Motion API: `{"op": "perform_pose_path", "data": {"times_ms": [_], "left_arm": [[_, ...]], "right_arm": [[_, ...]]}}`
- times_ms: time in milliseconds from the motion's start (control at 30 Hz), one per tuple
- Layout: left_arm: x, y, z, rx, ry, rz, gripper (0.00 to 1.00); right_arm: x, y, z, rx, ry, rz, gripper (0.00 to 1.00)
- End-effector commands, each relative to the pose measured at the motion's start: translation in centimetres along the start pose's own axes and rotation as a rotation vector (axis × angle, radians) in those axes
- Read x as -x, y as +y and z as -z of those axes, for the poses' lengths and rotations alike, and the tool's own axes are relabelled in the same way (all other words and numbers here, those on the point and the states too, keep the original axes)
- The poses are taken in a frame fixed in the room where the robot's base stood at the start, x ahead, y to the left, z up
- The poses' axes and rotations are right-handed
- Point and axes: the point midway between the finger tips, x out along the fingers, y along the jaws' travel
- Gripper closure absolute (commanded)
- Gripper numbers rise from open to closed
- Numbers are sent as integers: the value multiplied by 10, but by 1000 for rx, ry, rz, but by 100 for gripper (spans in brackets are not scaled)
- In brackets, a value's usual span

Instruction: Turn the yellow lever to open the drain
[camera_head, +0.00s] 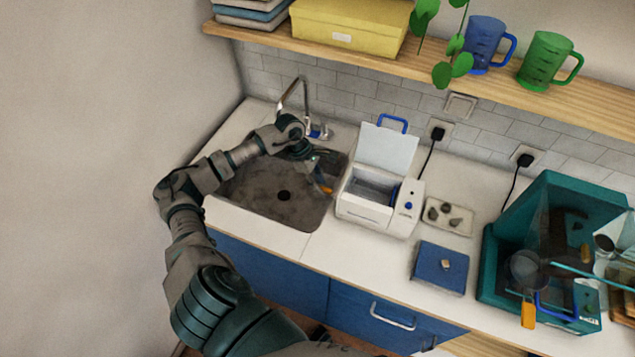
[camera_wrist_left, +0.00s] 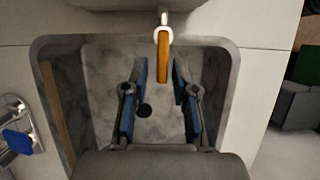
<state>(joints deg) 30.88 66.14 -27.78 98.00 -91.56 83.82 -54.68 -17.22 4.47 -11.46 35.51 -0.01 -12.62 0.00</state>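The yellow-orange lever (camera_wrist_left: 164,58) hangs from a white fitting on the white box and reaches out over the sink. A small part of the lever (camera_head: 327,188) also shows in the head view, beside my left gripper (camera_head: 318,174). In the left wrist view my left gripper (camera_wrist_left: 159,64) is open, with one blue-padded finger on each side of the lever. A gap shows between the lever and both fingers. The white box (camera_head: 365,208) stands on the counter at the sink's right edge with its lid raised. My right gripper is not in view.
The grey sink (camera_head: 255,200) has a dark drain hole, with a faucet (camera_head: 303,95) behind it. Right of the white box are a tray of stones (camera_head: 447,217), a blue block (camera_head: 440,267) and a teal container (camera_head: 490,265). A shelf (camera_head: 350,55) runs above.

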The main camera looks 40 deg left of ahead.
Motion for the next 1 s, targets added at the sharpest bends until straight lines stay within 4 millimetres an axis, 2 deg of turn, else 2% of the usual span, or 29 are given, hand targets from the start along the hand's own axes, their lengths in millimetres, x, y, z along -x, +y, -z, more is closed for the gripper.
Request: {"op": "perform_pose_path", "data": {"times_ms": [367,467,800,1000], "left_arm": [[5,-1,0,1,1,1,62],[18,0,0,1,2,-1,62],[91,2,1,2,0,-1,62],[114,2,1,1,0,2,62]], "right_arm": [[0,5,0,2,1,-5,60],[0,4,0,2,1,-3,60],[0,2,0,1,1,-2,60],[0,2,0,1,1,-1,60]]}}
